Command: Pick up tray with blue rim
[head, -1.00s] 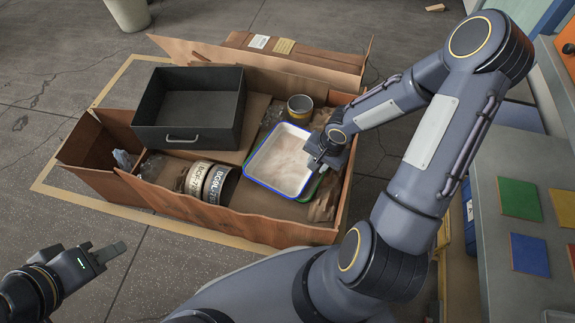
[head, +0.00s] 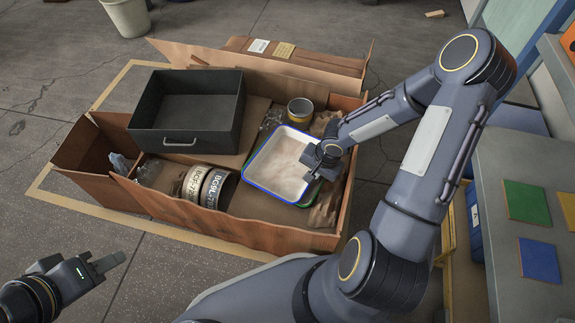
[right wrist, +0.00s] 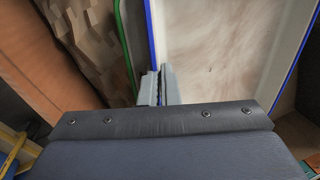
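The tray with the blue rim (head: 268,160) has a pale, scuffed inside and lies in the right part of a cardboard box. A green rim (right wrist: 124,45) shows just beside and under it, seemingly from another tray. My right gripper (head: 312,168) is at the tray's right side. In the right wrist view the fingers (right wrist: 158,86) are close together at the tray's blue edge (right wrist: 151,35), with the wall seemingly pinched between them. My left gripper (head: 110,262) is at the lower left, away from the box; its fingers overlap from this side.
The cardboard box (head: 225,228) also holds a black metal bin (head: 188,135), a can (head: 300,112) and lettered rings (head: 205,186). Brown crumpled paper (head: 326,205) lies by the tray. A grey bench with coloured squares (head: 527,203) stands at the right.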

